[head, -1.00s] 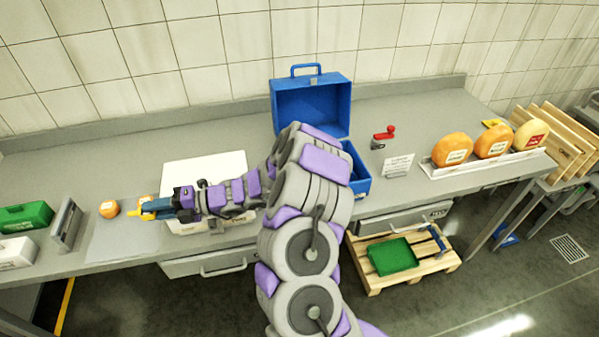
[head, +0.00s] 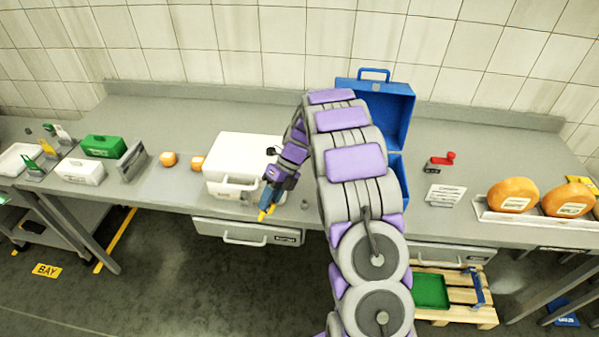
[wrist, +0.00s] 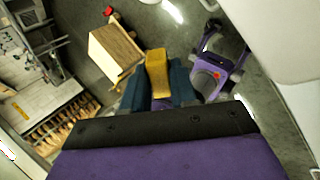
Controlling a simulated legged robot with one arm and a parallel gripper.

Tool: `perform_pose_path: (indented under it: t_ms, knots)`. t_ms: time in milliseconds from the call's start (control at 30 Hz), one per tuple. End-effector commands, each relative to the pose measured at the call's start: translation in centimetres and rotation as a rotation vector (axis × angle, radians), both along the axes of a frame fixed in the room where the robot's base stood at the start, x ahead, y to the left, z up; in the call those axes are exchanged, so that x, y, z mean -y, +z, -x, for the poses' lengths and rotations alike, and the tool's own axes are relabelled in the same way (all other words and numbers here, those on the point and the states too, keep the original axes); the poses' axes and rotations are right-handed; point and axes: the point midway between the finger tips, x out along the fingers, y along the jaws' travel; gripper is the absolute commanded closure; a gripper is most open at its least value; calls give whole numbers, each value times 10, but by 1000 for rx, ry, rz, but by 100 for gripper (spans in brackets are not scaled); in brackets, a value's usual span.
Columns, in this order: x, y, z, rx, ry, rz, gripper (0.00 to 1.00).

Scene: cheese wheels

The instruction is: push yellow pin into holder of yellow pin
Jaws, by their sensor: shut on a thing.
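My gripper (head: 267,202) is shut on the yellow pin (head: 262,215) and points down, in front of the counter's front edge in the head view. The pin's end sticks out below the blue fingers. In the wrist view the yellow pin (wrist: 157,70) stands between the two blue fingers of my gripper (wrist: 157,88), with its far end free. A small yellow item (head: 47,147) stands among small things at the far left of the head view. I cannot tell whether the holder of the yellow pin is there.
On the counter stand a white box (head: 238,160), a blue open case (head: 385,115), two small orange cheeses (head: 168,159), a green box (head: 104,147) and a white tray (head: 18,158). Large cheese wheels (head: 513,194) stand at the right.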

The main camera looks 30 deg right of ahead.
Motion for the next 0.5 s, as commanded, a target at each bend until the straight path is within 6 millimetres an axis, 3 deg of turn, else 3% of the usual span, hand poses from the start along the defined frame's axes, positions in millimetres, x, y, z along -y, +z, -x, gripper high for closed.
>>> perform_pose_path:
  t_ms: [233,500]
  knots:
    - [56,4,-4,163,362,327,100]
    - [95,29,-23,352,625,525,100]
